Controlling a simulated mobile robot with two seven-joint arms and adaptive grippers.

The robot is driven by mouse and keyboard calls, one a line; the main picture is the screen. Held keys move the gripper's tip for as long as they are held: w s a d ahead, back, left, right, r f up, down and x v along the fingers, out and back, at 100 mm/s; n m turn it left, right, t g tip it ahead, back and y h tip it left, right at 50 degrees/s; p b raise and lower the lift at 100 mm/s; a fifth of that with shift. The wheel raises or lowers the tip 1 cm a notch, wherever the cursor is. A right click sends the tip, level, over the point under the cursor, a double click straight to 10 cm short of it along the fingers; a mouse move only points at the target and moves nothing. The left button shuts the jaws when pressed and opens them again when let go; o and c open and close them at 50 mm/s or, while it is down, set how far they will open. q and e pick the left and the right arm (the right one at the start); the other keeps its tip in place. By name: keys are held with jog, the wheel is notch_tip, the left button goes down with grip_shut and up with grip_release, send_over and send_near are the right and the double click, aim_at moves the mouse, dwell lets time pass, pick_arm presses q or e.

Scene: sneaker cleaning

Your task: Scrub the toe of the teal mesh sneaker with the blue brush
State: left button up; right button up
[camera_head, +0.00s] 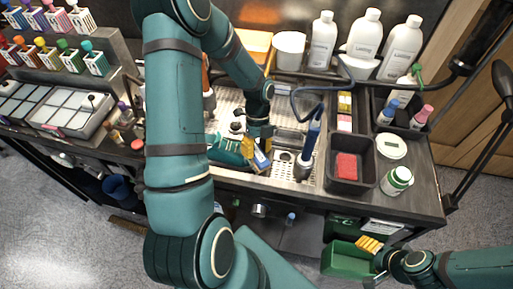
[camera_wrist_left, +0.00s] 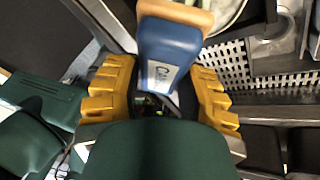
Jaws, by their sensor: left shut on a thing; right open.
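The teal mesh sneaker (camera_head: 226,152) sits on the perforated metal work surface, partly hidden by my left arm and gripper. My left gripper (camera_head: 252,150) is at its right end, shut on the blue brush (camera_head: 261,160). In the left wrist view the blue brush (camera_wrist_left: 170,52) stands between the yellow fingers, with a tan edge at its far end. Whether the bristles touch the toe is hidden. Part of a teal, pale-edged shape shows behind the brush there. My right gripper (camera_head: 370,245) is open and empty at the lower right, in front of the bench.
A black bin (camera_head: 364,193) with a red block stands right of the perforated tray (camera_head: 290,172). A dark blue upright tool (camera_head: 308,150) stands close to the right of the brush. White bottles (camera_head: 323,42) line the back. A green container (camera_head: 345,258) is below the bench edge.

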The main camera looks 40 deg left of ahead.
aim_at(261, 152)
pick_arm(q)
jog(key=r+p, duration=0.1)
jog(key=d+r, duration=0.1)
jog(key=shift+r+p, duration=0.4)
grip_shut()
jog(key=shift+w+d+r+p, duration=0.1)
jog(key=shift+w+r+p, duration=0.05)
jog(key=shift+r+p, duration=0.45)
jog(key=shift+w+d+r+p, duration=0.1)
jog(key=shift+r+p, duration=0.25)
jog(key=shift+r, duration=0.35)
jog(key=shift+w+r, duration=0.1)
jog(key=shift+w+d+r, duration=0.1)
jog(key=shift+d+r, duration=0.05)
jog(key=shift+r, duration=0.55)
jog(key=shift+w+d+r, duration=0.1)
jog(key=shift+r, duration=0.55)
jog(key=shift+s, duration=0.1)
